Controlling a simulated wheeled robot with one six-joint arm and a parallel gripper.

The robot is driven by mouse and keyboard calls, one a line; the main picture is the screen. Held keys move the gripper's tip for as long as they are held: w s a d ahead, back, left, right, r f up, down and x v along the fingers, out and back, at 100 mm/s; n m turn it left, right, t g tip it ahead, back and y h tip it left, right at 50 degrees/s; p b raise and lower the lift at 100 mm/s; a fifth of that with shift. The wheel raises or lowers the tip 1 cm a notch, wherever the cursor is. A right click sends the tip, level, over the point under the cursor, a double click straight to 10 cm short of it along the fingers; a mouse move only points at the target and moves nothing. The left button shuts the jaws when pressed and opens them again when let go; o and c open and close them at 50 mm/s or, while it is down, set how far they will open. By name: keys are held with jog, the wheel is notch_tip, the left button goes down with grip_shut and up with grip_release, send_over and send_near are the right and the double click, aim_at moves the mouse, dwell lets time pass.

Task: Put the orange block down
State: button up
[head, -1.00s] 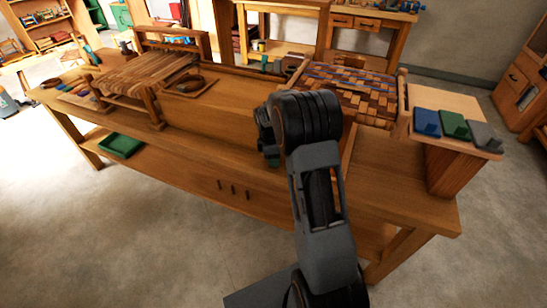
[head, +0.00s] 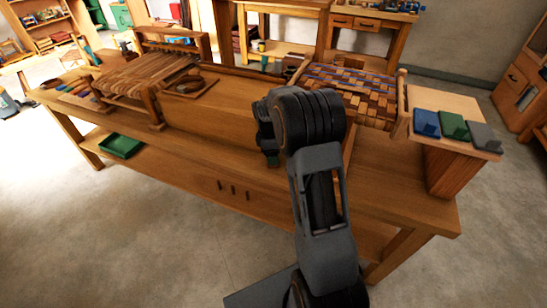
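I cannot make out an orange block in the head view. My arm fills the centre of the head view, in front of the wooden workbench (head: 205,125). The dark end of my arm, with my gripper (head: 270,157), shows only in part at the left of the wrist, over the bench's front half. Its fingers are mostly hidden, so I cannot see whether they are open or what is between them.
A woven seat frame (head: 350,94) lies behind my arm. Blue (head: 426,123), green (head: 454,126) and grey (head: 484,136) holders stand on a raised board at right. A slatted wooden piece (head: 145,75) is at left. Bare bench top lies left of my arm.

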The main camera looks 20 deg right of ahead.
jog(key=r, duration=0.5)
jog(key=a+r, duration=0.1)
jog(key=r, duration=0.2)
jog(key=shift+w+r+p, duration=0.2)
jog(key=shift+r+p, duration=0.05)
jog(key=shift+p, duration=0.15)
jog(key=shift+r, duration=0.35)
jog(key=s+a+r+m+t, duration=0.1)
jog(key=s+a+m, duration=0.2)
jog(key=s, duration=0.4)
jog(key=s+a+r+m+t+y, duration=0.1)
jog(key=s+a+m, duration=0.2)
jog(key=s+m, duration=0.2)
jog(key=s+a+r+m+t, duration=0.1)
jog(key=s+a+m, duration=0.2)
jog(key=s, duration=0.7)
jog(key=shift+s+a+m+t, duration=0.2)
jog(key=shift+a+m+t, duration=0.1)
jog(key=shift+m, duration=0.8)
